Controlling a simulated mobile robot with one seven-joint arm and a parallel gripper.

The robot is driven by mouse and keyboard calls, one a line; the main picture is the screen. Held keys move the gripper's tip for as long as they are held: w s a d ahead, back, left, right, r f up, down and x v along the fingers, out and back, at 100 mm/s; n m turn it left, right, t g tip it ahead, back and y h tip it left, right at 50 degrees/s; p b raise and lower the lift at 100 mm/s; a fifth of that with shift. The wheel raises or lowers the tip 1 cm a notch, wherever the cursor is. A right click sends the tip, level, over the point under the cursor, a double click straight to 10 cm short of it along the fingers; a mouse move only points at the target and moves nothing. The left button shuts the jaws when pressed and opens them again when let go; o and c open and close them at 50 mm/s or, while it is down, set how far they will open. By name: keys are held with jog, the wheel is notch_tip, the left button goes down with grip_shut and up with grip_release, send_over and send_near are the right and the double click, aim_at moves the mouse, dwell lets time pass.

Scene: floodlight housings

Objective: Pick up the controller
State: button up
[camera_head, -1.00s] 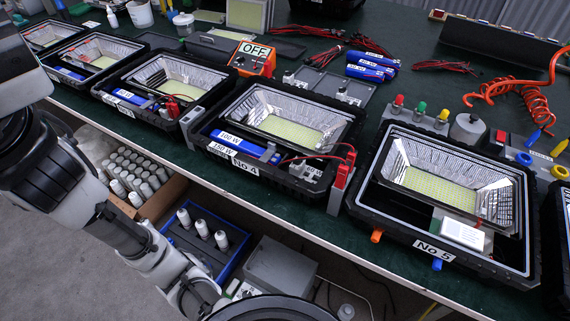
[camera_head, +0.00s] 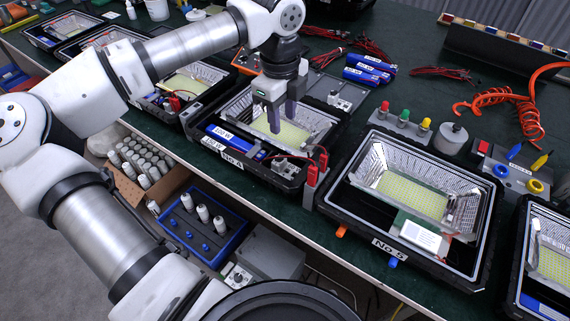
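My gripper (camera_head: 282,124) points straight down over the open floodlight housing No 4 (camera_head: 205,146). Its two dark fingers are apart with nothing visible between them, above or just inside the reflector with the yellow LED panel (camera_head: 262,132). No part is labelled as a controller that I can read. A small grey module with terminals (camera_head: 287,168) sits at the front right corner of housing No 4, below and right of the fingers. A blue battery pack (camera_head: 234,138) lies at its front left. A white-labelled box (camera_head: 418,234) lies in housing No 5 (camera_head: 370,247).
More housings stand along the bench to both sides. Red clips (camera_head: 317,168) stand at the right of No 4. Blue packs (camera_head: 367,70), a grey module (camera_head: 341,100) and coiled orange cable (camera_head: 498,111) lie behind. A blue crate (camera_head: 213,255) is below the bench.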

jog(key=f, duration=0.2)
jog(key=f+p, duration=0.1)
jog(key=f, duration=0.5)
jog(key=shift+a+f, duration=0.1)
jog(key=shift+a, duration=0.2)
jog(key=shift+d+f+p, duration=0.2)
jog(key=shift+f+p, duration=1.15)
jog(key=shift+f, duration=1.55)
jog(key=shift+s, duration=0.1)
jog(key=c, duration=0.6)
notch_tip(320, 180, up, 20)
jog(key=b, duration=0.3)
jog(key=shift+r+b, duration=0.25)
jog(key=shift+b, duration=0.1)
jog(key=shift+r, duration=0.5)
notch_tip(320, 180, up, 7)
jog(key=p, duration=0.4)
send_over(282, 161)
jog(key=shift+f, duration=0.1)
